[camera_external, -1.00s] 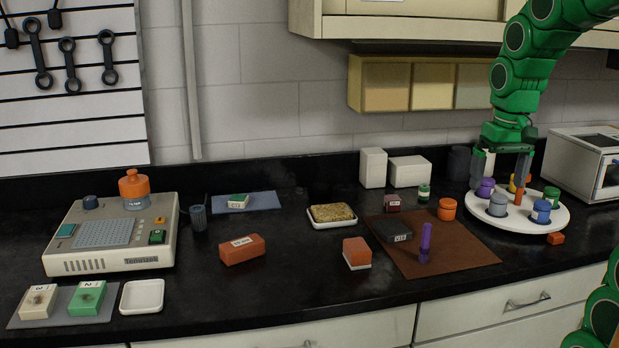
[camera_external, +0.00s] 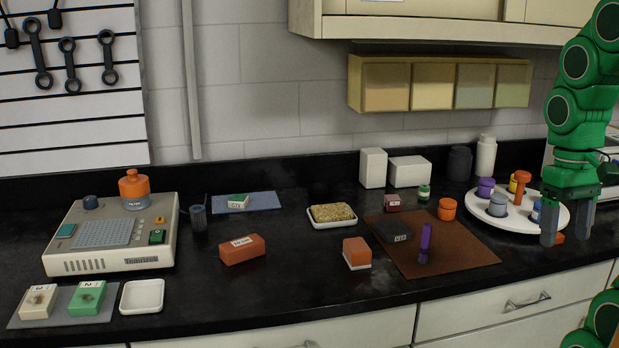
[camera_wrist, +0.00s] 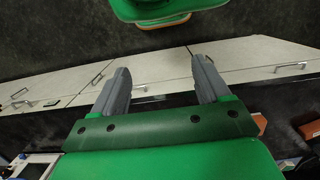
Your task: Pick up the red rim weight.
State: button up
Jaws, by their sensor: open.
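A small orange-red block (camera_external: 560,238), which looks like the red rim weight, sits on the black counter at the front right of the white round tray (camera_external: 500,220). My gripper (camera_external: 566,236) points down in front of it, with its two grey fingers apart. The block shows partly between the fingers, and the left finger covers some of it. I cannot tell whether the fingers are around it or only in front of it. In the wrist view my gripper (camera_wrist: 163,88) is open with nothing seen held.
The tray bears a purple jar (camera_external: 486,187), a grey jar (camera_external: 497,206), an orange-red knobbed piece (camera_external: 521,184) and a blue jar (camera_external: 536,212) partly hidden by my gripper. A brown mat (camera_external: 450,262) with several items lies left. Drawer fronts (camera_wrist: 240,62) show below the counter.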

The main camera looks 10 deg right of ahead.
jog(key=shift+c, duration=1.4)
jog(key=w+a+m+g+y, duration=0.15)
jog(key=w+a, duration=0.25)
jog(key=w, duration=0.4)
jog(key=w+a+m+y, duration=0.3)
jog(key=w+a, duration=0.2)
jog(key=w, duration=0.3)
jog(key=m+t+y, duration=0.2)
jog(key=m+y, duration=0.5)
jog(key=m, duration=0.2)
send_over(392, 198)
jog(key=s+a, duration=0.2)
jog(key=s, duration=1)
notch_tip(392, 198, down, 6)
jog(key=w+d+f+m+t, duration=0.1)
jog(key=w+d+f+m, duration=0.1)
jog(key=w+f, duration=0.1)
jog(key=w+d+f+m+t+y, duration=0.1)
jog(key=w+d+f+m, duration=0.1)
jog(key=w, duration=0.3)
jog(key=w+d+f+m+t+y, duration=0.1)
jog(key=w+d+f+m, duration=0.1)
jog(key=w+d+f, duration=0.1)
jog(key=shift+w+f, duration=0.5)
jog(key=shift+f, duration=0.4)
jog(key=shift+x, duration=3.8)
